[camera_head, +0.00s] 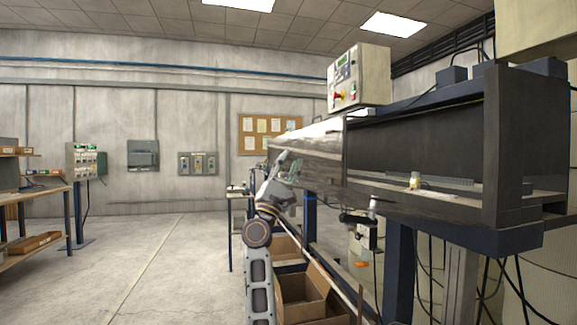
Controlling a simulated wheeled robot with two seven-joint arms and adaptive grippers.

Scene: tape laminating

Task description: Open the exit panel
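The laminating machine is a long dark-framed body that runs from the right foreground back to the middle of the head camera view. Its near section is an open-fronted dark bay (415,150). A shiny grey metal panel (320,152) covers the far section; I cannot tell for certain whether this is the exit panel. My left gripper (284,163) is raised at the far end of that grey panel. It overlaps the panel's edge in the picture; contact cannot be made out. Its fingers are too small to tell open from shut. My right gripper is not in view.
A control box (358,77) with a red button sits on top of the machine. Open cardboard boxes (303,298) lie below, beside my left arm. A shelf (38,190) stands far left; the floor (150,262) between is clear.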

